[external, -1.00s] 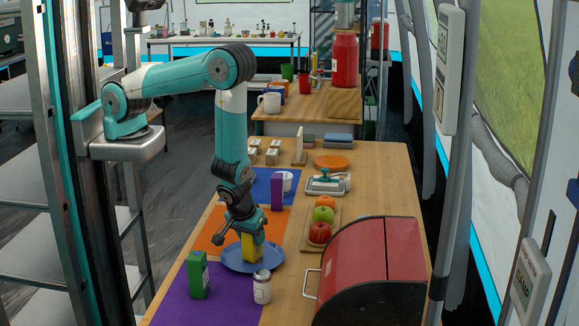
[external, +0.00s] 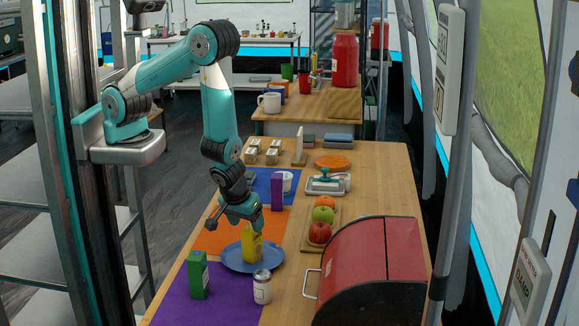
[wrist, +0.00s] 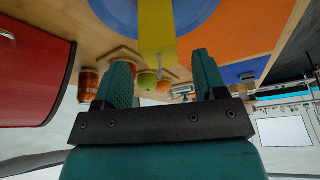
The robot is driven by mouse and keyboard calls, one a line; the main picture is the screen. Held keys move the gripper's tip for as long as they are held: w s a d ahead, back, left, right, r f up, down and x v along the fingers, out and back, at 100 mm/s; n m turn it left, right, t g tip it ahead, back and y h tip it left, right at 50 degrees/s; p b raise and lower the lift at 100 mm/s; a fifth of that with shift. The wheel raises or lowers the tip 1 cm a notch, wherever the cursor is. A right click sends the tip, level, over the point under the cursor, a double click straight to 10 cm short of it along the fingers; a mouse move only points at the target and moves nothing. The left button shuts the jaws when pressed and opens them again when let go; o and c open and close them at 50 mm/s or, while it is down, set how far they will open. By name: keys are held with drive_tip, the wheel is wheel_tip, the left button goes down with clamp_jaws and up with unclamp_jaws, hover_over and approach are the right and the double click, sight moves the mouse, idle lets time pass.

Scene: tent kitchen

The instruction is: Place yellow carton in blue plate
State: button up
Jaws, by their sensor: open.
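The yellow carton (external: 250,246) stands upright in the blue plate (external: 274,263) in the external view. My gripper (external: 243,224) is just above and slightly left of the carton's top, with its fingers apart. In the wrist view the yellow carton (wrist: 157,30) lies beyond the two spread fingertips of my gripper (wrist: 160,75), and nothing is held between them. The blue plate (wrist: 195,12) shows behind the carton there. Whether a finger still touches the carton is hard to tell.
A green carton (external: 198,276) stands left of the plate and a white jar (external: 262,287) in front of it. A purple carton (external: 277,192) stands behind. Fruit on a board (external: 334,212) and a red bread box (external: 372,262) are to the right.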

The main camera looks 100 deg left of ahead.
drive_tip(key=w+v, duration=0.1)
drive_tip(key=v, duration=0.5)
drive_tip(key=s+a+r+m+g, duration=0.1)
drive_tip(key=s+a+r+m, duration=0.25)
drive_tip(key=a+r, duration=1.2)
drive_tip(key=s+a+r+m, duration=0.3)
drive_tip(key=s+a+r, duration=0.2)
drive_tip(key=s+r, duration=0.4)
drive_tip(key=s, duration=0.3)
drive_tip(key=shift+r+g+b, duration=0.35)
drive_tip(key=shift+r+g, duration=0.05)
